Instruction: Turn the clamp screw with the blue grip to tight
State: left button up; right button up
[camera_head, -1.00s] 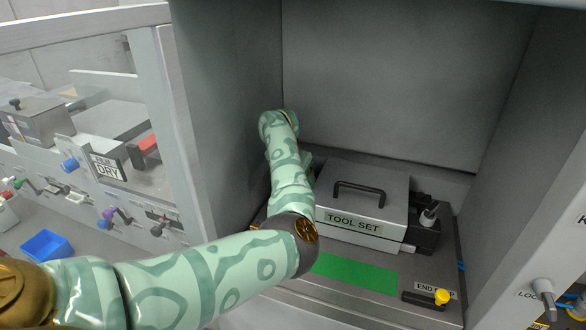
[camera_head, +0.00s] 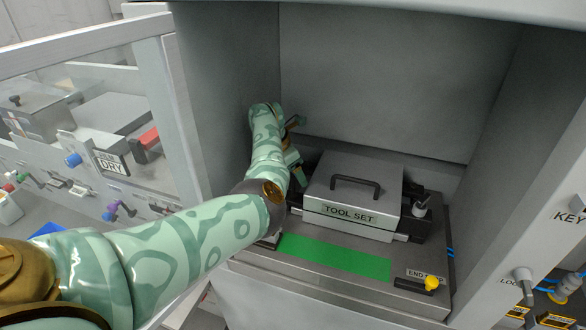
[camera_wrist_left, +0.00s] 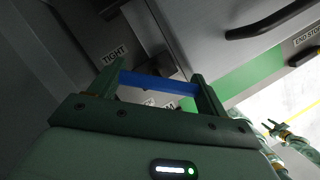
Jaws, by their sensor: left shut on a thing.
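The blue grip (camera_wrist_left: 158,83) of the clamp screw shows in the left wrist view as a bar spanning the gap between my fingers. My left gripper (camera_wrist_left: 160,84) is shut on it. A TIGHT label (camera_wrist_left: 115,55) lies on the grey surface beyond the left finger. Another label is partly hidden behind the gripper. In the head view my left gripper (camera_head: 294,160) is at the left of the tool set box, and my arm hides the blue grip there. My right gripper (camera_wrist_left: 277,130) appears small at the right of the wrist view; its opening is unclear.
The tool set box (camera_head: 352,196) with a black handle stands right of my left gripper. A green strip (camera_head: 335,256) lies in front of it. A yellow knob (camera_head: 431,283) is at front right. Cabinet walls close in the left, back and right.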

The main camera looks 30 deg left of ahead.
dwell(0.3)
pick_arm(q)
jog(key=o, duration=1)
jog(key=shift+r, duration=0.1)
jog(key=p+v, duration=0.4)
jog(key=v, duration=0.7)
jog(key=shift+s+r+p, duration=0.15)
jog(key=shift+r+p, duration=0.2)
jog(key=shift+r, duration=0.05)
